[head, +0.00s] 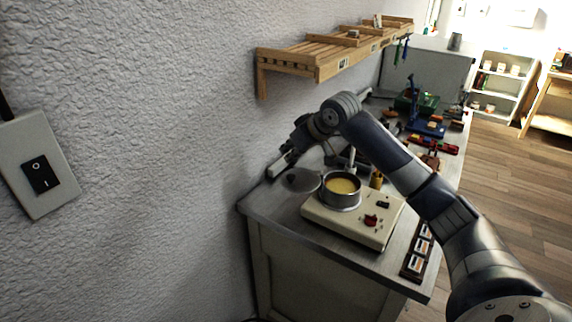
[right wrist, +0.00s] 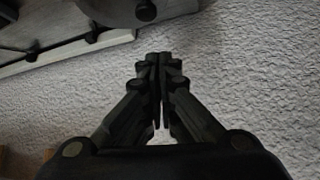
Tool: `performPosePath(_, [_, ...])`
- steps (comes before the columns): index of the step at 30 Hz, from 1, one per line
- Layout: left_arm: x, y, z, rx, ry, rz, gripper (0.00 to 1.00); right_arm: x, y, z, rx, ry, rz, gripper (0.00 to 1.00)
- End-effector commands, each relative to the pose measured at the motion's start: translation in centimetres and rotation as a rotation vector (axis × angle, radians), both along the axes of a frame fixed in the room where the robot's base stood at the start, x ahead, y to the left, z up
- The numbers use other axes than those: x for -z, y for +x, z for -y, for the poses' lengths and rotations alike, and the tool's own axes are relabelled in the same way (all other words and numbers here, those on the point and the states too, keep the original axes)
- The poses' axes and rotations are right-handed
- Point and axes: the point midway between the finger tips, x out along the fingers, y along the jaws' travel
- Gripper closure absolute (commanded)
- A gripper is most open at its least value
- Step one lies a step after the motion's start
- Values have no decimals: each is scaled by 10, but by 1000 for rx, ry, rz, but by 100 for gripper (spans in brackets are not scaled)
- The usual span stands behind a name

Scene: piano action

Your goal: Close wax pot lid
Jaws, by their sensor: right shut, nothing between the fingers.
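The wax pot (head: 340,192) is a metal pot with yellow wax, standing open on a cream heater base (head: 350,221). Its round grey lid (head: 303,181) is swung open to the left of the pot, beside the rim. My right gripper (head: 276,171) is shut and empty, on the wall side of the lid, beyond its left edge. In the right wrist view the shut fingers (right wrist: 158,58) point toward the wall; a grey rounded part with a dark knob (right wrist: 145,10), probably the lid, shows at the top edge. My left gripper is not in view.
The textured wall (head: 150,120) is close beside the gripper. A wooden shelf (head: 335,57) hangs above the bench (head: 283,227). A yellow-brown bottle (head: 377,179) stands behind the pot. Tools and a green bin (head: 425,104) fill the far bench. A dark tray (head: 417,255) lies at the right front.

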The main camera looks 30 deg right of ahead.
Motion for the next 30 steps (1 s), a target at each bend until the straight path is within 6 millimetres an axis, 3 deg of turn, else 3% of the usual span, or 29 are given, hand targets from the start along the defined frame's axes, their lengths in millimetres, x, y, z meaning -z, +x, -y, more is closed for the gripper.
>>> performPosePath(3, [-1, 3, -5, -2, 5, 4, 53, -14, 4, 11, 20, 14, 15, 100])
performPosePath(6, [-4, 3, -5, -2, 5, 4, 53, -11, 10, 12, 23, 19, 17, 100])
performPosePath(22, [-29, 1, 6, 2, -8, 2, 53, 55, 72, 5, 23, 19, 16, 100])
performPosePath(30, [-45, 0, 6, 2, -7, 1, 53, 62, 42, 10, 23, 14, 17, 100])
